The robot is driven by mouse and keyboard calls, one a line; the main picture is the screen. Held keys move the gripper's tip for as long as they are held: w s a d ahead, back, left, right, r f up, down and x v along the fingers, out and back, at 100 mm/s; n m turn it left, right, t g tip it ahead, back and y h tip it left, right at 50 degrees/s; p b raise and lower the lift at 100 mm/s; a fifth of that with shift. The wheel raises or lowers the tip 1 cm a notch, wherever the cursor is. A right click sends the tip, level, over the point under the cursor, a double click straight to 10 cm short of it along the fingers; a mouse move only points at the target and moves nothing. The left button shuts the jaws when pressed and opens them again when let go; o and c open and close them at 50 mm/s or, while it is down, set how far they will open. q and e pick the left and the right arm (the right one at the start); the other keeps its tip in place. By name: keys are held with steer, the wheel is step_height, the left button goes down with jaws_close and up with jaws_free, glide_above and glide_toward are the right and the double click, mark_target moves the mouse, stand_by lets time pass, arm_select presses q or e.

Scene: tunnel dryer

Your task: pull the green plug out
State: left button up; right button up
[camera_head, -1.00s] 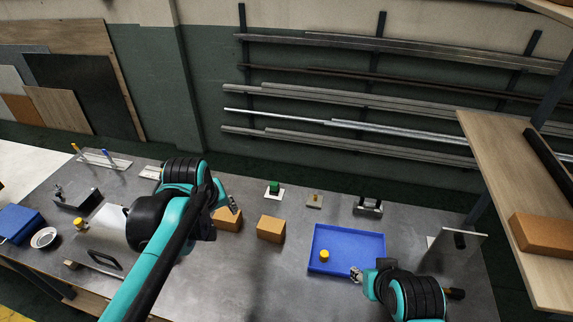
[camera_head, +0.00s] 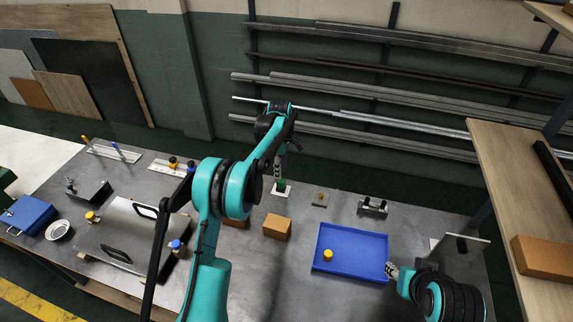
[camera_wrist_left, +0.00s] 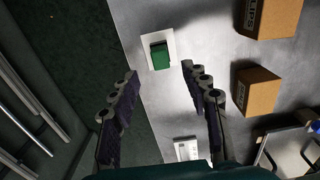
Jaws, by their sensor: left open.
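The green plug (camera_head: 281,185) stands upright in a white square plate (camera_head: 282,195) near the back edge of the grey table. In the left wrist view the green plug (camera_wrist_left: 160,58) shows from above, on its white plate (camera_wrist_left: 147,42). My left gripper (camera_head: 281,168) reaches over the plug from above in the head view. In the left wrist view my left gripper (camera_wrist_left: 160,75) is open, with the plug just beyond and between its fingertips, nothing held. My right gripper (camera_head: 393,272) is at the right edge of the blue tray; its opening is too small to tell.
A cardboard box (camera_head: 277,227) stands in front of the plug, with another partly hidden behind my left arm. A small plate with a brass knob (camera_head: 320,199) and a black-and-metal fixture (camera_head: 373,207) lie right. The blue tray (camera_head: 350,229) holds a yellow cylinder (camera_head: 328,255).

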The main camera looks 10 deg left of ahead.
mark_target(281, 185)
arm_select(q)
step_height(281, 185, down, 8)
steer(key=shift+r+b, duration=0.25)
steer(key=shift+b, duration=0.45)
jaws_close()
